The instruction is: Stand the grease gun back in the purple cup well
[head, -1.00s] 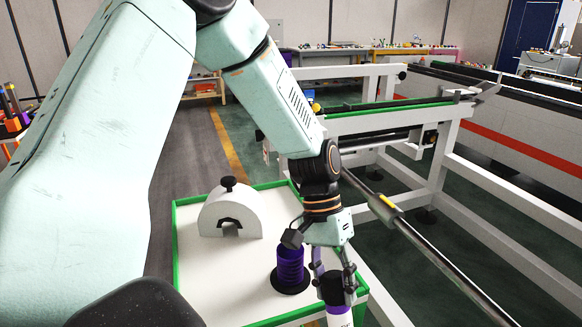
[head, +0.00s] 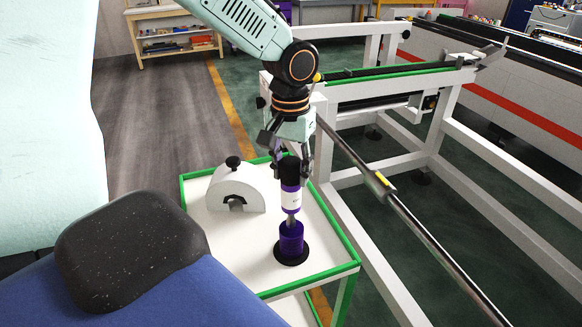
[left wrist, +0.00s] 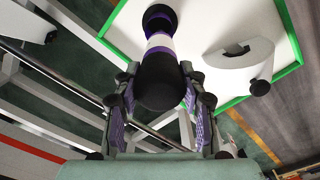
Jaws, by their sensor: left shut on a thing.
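The grease gun (head: 290,199), purple and white with a black cap, is upright in my left gripper (head: 292,172). Its thin metal nozzle points down at the mouth of the purple cup well (head: 291,241). I cannot tell whether the tip is just inside the mouth or just above it. The cup stands on a round black base on a white cart top. My right gripper is not in view.
A white arched block (head: 237,190) with a black knob stands left of the cup. The white cart top (head: 228,235) has a green raised rim. A white frame with a long metal bar (head: 405,218) runs close along the right.

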